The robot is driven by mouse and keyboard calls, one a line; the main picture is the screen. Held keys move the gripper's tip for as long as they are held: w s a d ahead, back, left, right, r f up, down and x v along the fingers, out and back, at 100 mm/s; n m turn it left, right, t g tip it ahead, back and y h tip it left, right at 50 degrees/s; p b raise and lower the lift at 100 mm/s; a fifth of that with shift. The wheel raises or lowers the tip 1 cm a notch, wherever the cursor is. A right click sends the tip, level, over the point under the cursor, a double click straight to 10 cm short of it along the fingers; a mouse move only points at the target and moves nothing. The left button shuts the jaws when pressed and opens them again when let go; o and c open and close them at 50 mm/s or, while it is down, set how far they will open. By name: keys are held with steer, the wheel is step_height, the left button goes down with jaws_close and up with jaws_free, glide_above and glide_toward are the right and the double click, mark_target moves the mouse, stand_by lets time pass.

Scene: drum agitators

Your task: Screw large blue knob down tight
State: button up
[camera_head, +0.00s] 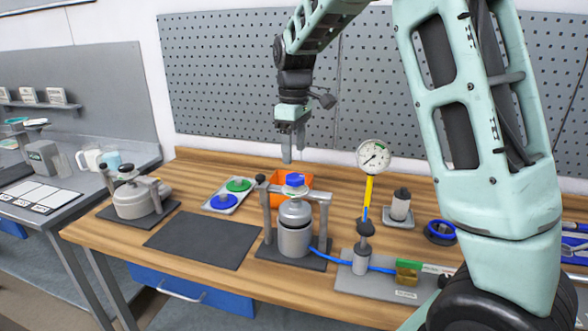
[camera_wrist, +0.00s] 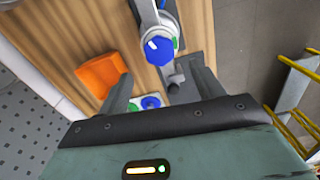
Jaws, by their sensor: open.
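The large blue knob (camera_head: 295,180) sits on top of a grey metal vessel (camera_head: 294,240) in an upright frame on a dark plate on the wooden bench. In the wrist view the blue knob (camera_wrist: 159,49) shows a white mark on its top, beyond the fingertips. My gripper (camera_head: 287,158) points down above the knob and is apart from it. In the wrist view my gripper (camera_wrist: 162,70) is open with nothing between its fingers. Whether the knob is seated tight cannot be told.
An orange bin (camera_head: 276,181) stands behind the vessel. A tray (camera_head: 214,209) with a smaller blue knob and a green knob lies left. A pressure gauge (camera_head: 373,156) on a yellow stem stands right, with a blue hose. A dark mat (camera_head: 200,240) is bare.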

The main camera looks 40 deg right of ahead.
mark_target(295, 176)
step_height(295, 176, down, 7)
steer(key=shift+r+p, duration=0.1)
steer(key=shift+p, duration=0.35)
steer(key=c, duration=1)
